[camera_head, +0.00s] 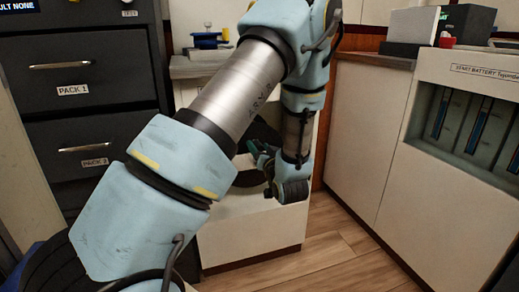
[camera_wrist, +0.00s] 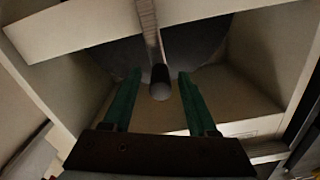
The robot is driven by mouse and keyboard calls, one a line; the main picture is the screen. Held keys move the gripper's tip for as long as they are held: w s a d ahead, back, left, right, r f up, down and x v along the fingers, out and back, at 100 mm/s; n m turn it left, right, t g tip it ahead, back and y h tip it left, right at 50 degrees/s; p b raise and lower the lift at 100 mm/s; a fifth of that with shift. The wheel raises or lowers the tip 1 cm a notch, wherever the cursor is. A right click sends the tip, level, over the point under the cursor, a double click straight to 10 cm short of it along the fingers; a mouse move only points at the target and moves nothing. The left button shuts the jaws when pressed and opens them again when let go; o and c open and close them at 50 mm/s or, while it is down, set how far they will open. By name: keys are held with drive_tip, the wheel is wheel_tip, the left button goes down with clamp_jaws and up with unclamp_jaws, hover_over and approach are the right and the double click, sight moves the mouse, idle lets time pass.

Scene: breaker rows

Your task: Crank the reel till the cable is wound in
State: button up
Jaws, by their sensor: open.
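The reel shows in the wrist view as a large dark disc (camera_wrist: 205,38) inside a pale open-fronted housing (camera_wrist: 75,28). A short grey cylindrical knob (camera_wrist: 160,90), apparently the crank handle, points toward me. A ribbed strip (camera_wrist: 149,22), which may be the cable, runs down in front of the disc. My gripper (camera_wrist: 159,77) is open, with one green finger on each side of the knob and a gap visible on both sides. In the head view my gripper (camera_head: 262,158) is at the housing, and the dark reel (camera_head: 246,179) is mostly hidden behind my arm.
Dark drawers labelled PACK 1 (camera_head: 85,73) and PACK 2 (camera_head: 88,147) stand at the left. A white cabinet (camera_head: 365,140) and a START BATTERY rack (camera_head: 465,120) stand at the right. Bare wood floor (camera_head: 335,245) lies in front of the housing.

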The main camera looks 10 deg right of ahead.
clamp_jaws()
idle(0.5)
idle(0.9)
